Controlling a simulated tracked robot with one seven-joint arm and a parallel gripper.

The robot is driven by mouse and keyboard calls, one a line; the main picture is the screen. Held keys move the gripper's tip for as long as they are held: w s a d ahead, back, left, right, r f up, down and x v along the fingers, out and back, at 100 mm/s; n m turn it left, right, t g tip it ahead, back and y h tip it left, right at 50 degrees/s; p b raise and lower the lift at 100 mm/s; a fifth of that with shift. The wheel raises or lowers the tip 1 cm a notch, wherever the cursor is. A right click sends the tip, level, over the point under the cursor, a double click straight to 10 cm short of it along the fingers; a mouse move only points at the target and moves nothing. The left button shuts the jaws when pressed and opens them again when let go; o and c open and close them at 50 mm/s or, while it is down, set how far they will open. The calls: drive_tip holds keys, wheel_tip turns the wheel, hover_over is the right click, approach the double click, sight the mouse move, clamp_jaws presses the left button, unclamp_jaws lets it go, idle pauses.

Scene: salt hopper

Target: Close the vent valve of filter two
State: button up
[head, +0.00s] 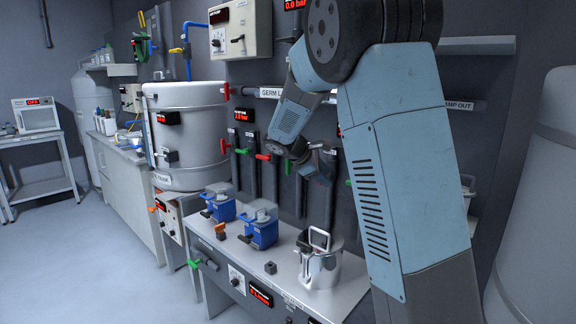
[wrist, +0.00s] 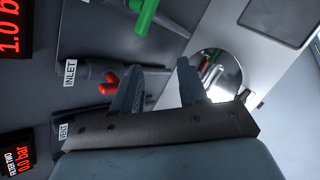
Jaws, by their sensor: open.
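My gripper (wrist: 158,72) is open, its two dark fingers apart with nothing between them. A red valve handle (wrist: 108,83) is just left of the left finger in the wrist view, partly overlapped by it; I cannot tell if they touch. The INLET label (wrist: 70,72) is beside that handle. In the head view my gripper (head: 322,164) is in front of the wall pipes.
Green (head: 242,151) and red (head: 263,157) handles stand on pipes left of my gripper. A green handle (wrist: 146,14) shows at the wrist view's top. Below are a bench (head: 342,298), a steel jug (head: 319,268) and blue pump units (head: 262,230). A steel tank (head: 185,120) stands left.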

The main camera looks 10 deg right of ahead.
drive_tip(key=w+a+f+n+t+h, duration=0.35)
drive_tip(key=w+a+n, duration=0.3)
drive_tip(key=w, duration=0.55)
drive_tip(key=n+t+h, duration=0.2)
drive_tip(key=n+t, duration=0.2)
drive_tip(key=n, duration=0.1)
approach(286, 164)
drive_tip(key=x, duration=1.1)
drive_tip(key=shift+d, duration=0.1)
clamp_jaws()
